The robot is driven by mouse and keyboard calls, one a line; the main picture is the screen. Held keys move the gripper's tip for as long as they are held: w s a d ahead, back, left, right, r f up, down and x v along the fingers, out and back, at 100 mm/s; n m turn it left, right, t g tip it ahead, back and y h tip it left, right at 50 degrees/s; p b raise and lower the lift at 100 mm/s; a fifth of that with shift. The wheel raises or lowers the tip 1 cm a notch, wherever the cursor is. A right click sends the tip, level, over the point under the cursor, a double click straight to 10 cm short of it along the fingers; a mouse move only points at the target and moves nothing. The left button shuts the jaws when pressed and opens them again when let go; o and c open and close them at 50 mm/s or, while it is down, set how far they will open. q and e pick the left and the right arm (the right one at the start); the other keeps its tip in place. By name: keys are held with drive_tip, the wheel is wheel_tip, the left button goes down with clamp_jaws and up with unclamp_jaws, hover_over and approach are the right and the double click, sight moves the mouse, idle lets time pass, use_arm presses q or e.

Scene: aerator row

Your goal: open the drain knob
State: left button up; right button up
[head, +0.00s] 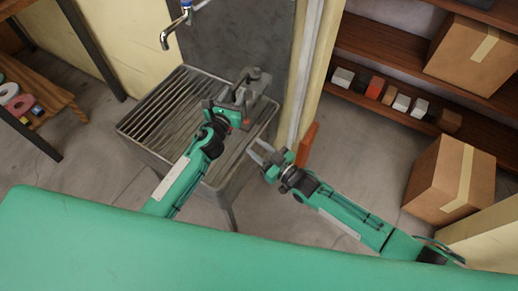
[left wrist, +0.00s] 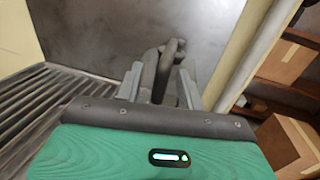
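The drain knob (head: 250,76) is a dark grey handle at the back right corner of the slatted metal sink (head: 160,112). In the left wrist view the knob (left wrist: 170,60) stands upright ahead, between the lines of my two fingers. My left gripper (head: 236,98) is over the sink's right side, close to the knob. Its fingers (left wrist: 158,88) are apart, with the knob's lower part between or just beyond them; contact is unclear. My right gripper (head: 258,152) is lower, by the sink's right front edge, with its fingers apart and nothing between them.
A chrome tap (head: 168,36) hangs over the sink's back left. A dark panel (head: 235,40) stands behind the sink. To the right are a shelf with small boxes (head: 374,88) and a large carton (head: 450,180) on the floor. A wooden rack (head: 40,85) is at left.

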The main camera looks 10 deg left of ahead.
use_arm(q)
drive_tip(key=shift+s, duration=0.15)
drive_tip(key=s+a+b, duration=0.1)
drive_tip(key=s, duration=1.2)
drive_tip(key=shift+s+a, duration=0.2)
drive_tip(key=shift+a, duration=0.2)
